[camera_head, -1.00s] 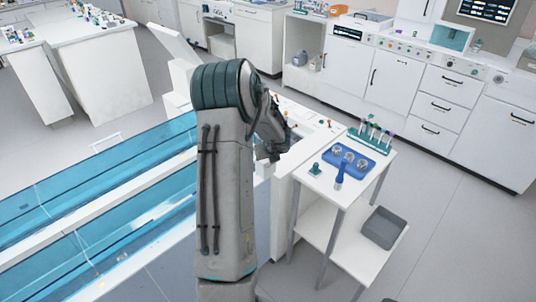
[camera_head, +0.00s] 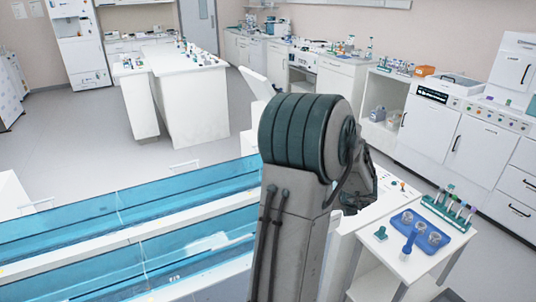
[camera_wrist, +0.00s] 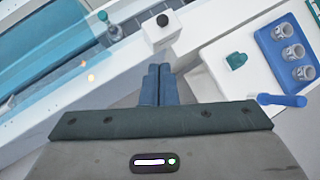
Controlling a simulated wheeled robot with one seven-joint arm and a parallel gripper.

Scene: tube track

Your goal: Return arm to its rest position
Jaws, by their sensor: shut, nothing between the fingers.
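My arm stands in the middle of the head view, with its teal-banded joint high and its far end bent down to the right. My gripper (camera_wrist: 159,84) shows in the wrist view with its two blue-grey fingers side by side and touching. Nothing is between them. The fingers point towards the gap between the blue-walled track and the small white side table (camera_head: 392,262). They look clear of both. In the head view the fingers are hidden behind the arm.
A blue tray (camera_head: 436,245) with metal cups, a blue-handled tool (camera_wrist: 282,99) and a teal rack of tubes (camera_head: 450,212) lie on the side table. The blue-walled track (camera_head: 120,215) runs along the left. White benches line the back. Open floor (camera_head: 70,140) lies at left.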

